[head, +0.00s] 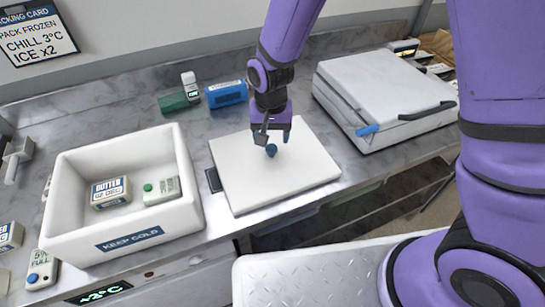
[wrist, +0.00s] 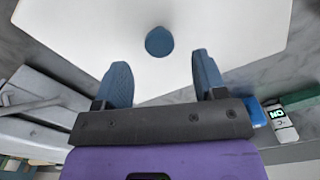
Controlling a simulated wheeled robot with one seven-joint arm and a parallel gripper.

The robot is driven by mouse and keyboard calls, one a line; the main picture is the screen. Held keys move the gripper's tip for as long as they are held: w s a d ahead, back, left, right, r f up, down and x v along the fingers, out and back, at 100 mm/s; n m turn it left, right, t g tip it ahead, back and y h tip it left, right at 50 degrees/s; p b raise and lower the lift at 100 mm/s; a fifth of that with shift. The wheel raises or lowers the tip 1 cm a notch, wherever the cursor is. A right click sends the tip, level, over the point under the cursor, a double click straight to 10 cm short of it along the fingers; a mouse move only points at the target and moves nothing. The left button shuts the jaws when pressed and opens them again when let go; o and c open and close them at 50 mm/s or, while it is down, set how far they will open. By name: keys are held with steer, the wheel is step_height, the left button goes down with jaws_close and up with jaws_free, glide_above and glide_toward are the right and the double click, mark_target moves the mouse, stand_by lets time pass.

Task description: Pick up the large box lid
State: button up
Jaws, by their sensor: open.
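The large box lid (head: 245,185) is a flat white slab with a round blue knob (head: 271,150) in its middle. It lies on the grey marbled counter, right of the white box. My gripper (head: 273,136) points down over the lid, close to the knob. In the wrist view, my gripper (wrist: 161,78) is open and empty, with its two blue fingers apart. The knob (wrist: 159,41) shows beyond the fingertips, roughly centred between them, and is not gripped. The lid (wrist: 95,30) fills much of that view.
The open white box (head: 185,180), labelled KEEP COLD, holds a butter pack (head: 111,192) and another pack (head: 162,190). Behind the lid are a green block (head: 173,103), a white bottle (head: 190,86) and a blue block (head: 227,93). A closed grey-white case (head: 385,90) stands to the right.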

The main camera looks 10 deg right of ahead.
mark_target(271, 147)
steer(key=shift+f, duration=2.6)
steer(key=shift+c, duration=0.4)
steer(key=c, duration=0.9)
